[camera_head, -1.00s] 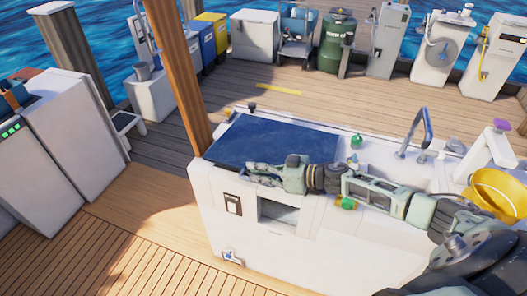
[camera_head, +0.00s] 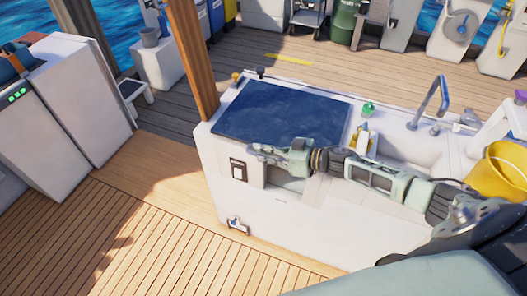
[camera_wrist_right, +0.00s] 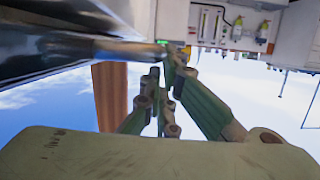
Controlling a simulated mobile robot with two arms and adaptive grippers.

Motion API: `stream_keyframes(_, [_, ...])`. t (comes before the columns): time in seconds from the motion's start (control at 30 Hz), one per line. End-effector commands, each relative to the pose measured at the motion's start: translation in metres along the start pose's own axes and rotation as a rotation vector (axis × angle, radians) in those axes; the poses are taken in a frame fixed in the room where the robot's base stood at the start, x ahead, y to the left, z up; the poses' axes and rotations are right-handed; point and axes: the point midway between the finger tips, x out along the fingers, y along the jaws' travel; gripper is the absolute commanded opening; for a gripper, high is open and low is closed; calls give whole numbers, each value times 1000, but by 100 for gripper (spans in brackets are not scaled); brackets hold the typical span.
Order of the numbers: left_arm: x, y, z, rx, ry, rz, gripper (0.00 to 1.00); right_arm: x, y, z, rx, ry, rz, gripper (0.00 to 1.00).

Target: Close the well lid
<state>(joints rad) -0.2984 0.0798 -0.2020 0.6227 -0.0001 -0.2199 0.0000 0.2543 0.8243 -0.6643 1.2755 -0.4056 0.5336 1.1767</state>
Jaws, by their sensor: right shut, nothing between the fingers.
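The dark blue, glossy panel (camera_head: 285,112), which I take for the well lid, lies in the top of the white counter and looks flat. How far it is closed I cannot tell. My right gripper (camera_head: 255,150) is shut and empty at the panel's front edge; whether it touches I cannot tell. In the right wrist view the shut fingers (camera_wrist_right: 160,85) point away, with a dark glossy surface (camera_wrist_right: 45,50) close by at the upper left. My left gripper is out of view.
A wooden post (camera_head: 190,60) rises by the counter's left end. A sink with a tap (camera_head: 430,100), a green bottle (camera_head: 368,109) and a yellow bucket (camera_head: 503,172) are to the right. A niche (camera_head: 286,180) opens below my right arm. The deck at left front is clear.

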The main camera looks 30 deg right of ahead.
Motion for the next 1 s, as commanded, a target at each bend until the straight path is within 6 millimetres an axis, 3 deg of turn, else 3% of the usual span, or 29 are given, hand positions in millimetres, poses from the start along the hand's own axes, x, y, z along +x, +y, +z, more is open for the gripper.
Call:
stream_keyframes(0.17, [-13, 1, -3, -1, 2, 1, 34, -4, 0, -12, 1, 0, 1, 0])
stream_keyframes(0.43, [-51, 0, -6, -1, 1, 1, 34, -16, -2, -46, 1, -1, 3, 0])
stream_keyframes(0.5, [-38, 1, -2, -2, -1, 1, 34, -34, -3, -32, 1, -8, 3, 0])
stream_keyframes(0.7, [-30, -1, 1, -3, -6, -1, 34, -76, -5, -32, 2, -6, 3, 0])
stream_keyframes(1.0, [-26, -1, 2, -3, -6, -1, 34, -109, -7, -35, 2, -1, 2, 0])
